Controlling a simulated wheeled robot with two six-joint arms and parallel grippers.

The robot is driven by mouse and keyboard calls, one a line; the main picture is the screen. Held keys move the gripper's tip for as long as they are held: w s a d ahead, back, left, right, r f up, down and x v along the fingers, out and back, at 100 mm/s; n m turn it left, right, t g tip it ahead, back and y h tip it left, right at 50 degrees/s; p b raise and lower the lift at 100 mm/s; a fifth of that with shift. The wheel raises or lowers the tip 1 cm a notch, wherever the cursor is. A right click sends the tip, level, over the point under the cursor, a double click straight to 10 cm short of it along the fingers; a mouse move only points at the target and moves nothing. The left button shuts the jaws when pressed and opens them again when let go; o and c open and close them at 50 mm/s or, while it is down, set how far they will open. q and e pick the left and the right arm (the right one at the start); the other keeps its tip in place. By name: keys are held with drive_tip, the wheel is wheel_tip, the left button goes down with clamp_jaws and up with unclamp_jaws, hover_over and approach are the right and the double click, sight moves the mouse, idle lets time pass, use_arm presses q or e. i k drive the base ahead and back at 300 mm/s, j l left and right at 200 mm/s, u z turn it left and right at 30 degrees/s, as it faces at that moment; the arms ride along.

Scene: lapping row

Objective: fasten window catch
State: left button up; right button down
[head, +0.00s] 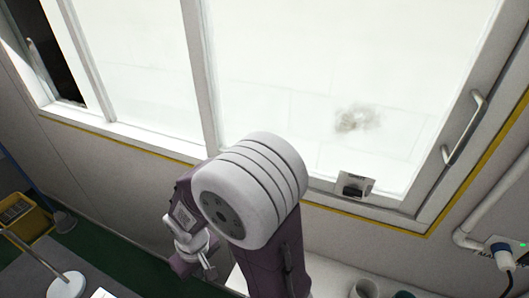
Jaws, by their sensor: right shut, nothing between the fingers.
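The window (205,75) fills the upper part of the head view, with pale panes in a light frame. A small metal catch with a dark middle (355,185) sits on the bottom rail, right of centre. I cannot tell whether it is fastened. A silver pull handle (464,127) is on the window's right side. My right arm crosses in front of the lower frame and hides part of the sill. My right gripper (207,267) is shut and empty, low in the view, well left of the catch and apart from it. My left gripper is not in view.
A dark strip (62,65) shows at the window's far left, near another handle (36,55). A yellow crate (26,216) and a white round lamp base (67,286) are lower left. A pipe and plug (502,257) are right.

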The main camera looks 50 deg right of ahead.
sight(353, 190)
drive_tip(key=z, duration=2.8)
